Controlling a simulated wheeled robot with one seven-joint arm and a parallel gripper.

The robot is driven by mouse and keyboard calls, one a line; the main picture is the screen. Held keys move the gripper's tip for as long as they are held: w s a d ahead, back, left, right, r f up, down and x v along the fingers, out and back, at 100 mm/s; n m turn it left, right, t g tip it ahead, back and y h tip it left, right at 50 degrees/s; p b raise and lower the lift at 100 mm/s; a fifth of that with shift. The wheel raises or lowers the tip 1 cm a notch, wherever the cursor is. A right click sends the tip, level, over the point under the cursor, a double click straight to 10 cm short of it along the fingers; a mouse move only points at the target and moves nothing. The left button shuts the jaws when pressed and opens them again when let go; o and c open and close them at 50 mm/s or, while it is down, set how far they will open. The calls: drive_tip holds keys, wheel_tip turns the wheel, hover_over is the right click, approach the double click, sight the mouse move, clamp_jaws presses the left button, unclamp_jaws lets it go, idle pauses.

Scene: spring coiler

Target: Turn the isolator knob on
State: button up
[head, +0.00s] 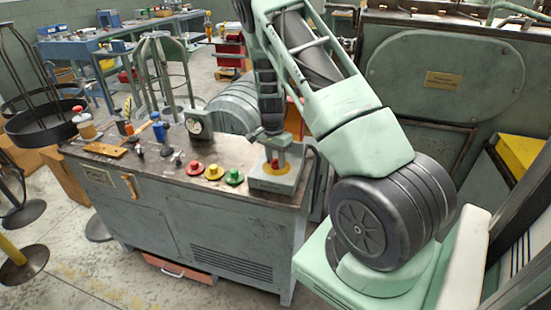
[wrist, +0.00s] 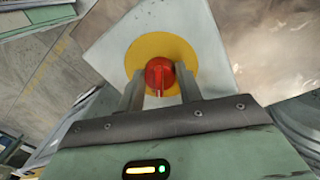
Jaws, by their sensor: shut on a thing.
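The isolator knob is red (wrist: 159,72) and sits on a round yellow plate (wrist: 183,47), seen in the wrist view. The plate is on top of a pale grey box (head: 270,184) at the right end of the console in the head view. My gripper (wrist: 160,76) is at the knob, with one finger on each side, shut on it. The knob's raised grip runs roughly up and down in the wrist view. In the head view the knob (head: 274,163) is small and partly covered by my gripper (head: 275,157).
Red, yellow and green buttons (head: 214,172) stand left of the box on the console top (head: 165,182). A dial gauge (head: 198,123), small levers and an orange-brown piece (head: 105,149) are further left. A big green machine (head: 455,75) stands behind my arm at the right.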

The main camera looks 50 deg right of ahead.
drive_tip(key=shift+m, duration=1.2)
drive_tip(key=o, duration=1)
drive_tip(key=r, duration=0.7)
drive_tip(key=shift+w+r+b, duration=0.3)
drive_tip(key=shift+b, duration=0.05)
drive_tip(key=shift+d, duration=0.1)
